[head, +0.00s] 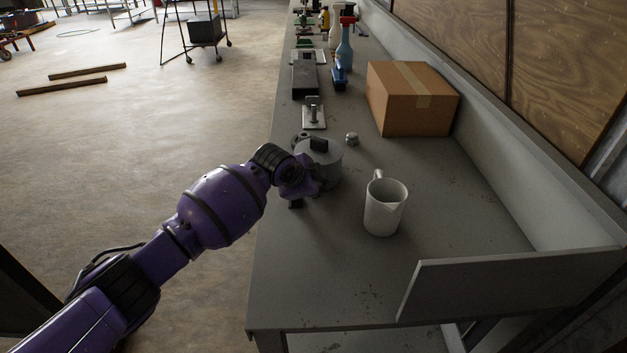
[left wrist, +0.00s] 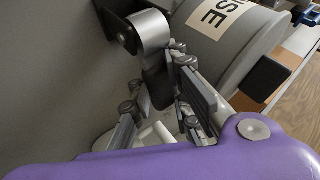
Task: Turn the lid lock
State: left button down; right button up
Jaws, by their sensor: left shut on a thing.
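A grey round vessel (head: 328,172) with a dark block on its top stands at the bench's left edge. In the left wrist view the vessel (left wrist: 210,50) shows a pale label reading "USE", partly cut off. A metal lever with a rounded end and a dark grip (left wrist: 155,80), which looks like the lid lock, stands out beside it. My left gripper (left wrist: 166,88) is shut on this dark grip, one finger on each side. In the head view my left gripper (head: 298,186) is at the vessel's near left side and hides part of it. My right gripper is not in view.
A white jug (head: 384,208) stands to the right of the vessel, and a small metal nut (head: 352,139) lies behind it. A cardboard box (head: 410,98) sits against the wall side. The near bench top is mostly clear.

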pick_arm(q)
jog(key=shift+w+y, duration=0.1)
jog(key=shift+y, duration=0.4)
jog(key=shift+f+y+p, duration=0.3)
jog(key=shift+f+p, duration=0.05)
jog(key=shift+p, duration=0.1)
jog(key=shift+f+m, duration=0.1)
jog(key=shift+m, duration=0.2)
jog(key=c, duration=1.6)
grip_release()
jog(key=shift+c, duration=0.2)
jog(key=shift+d, duration=0.1)
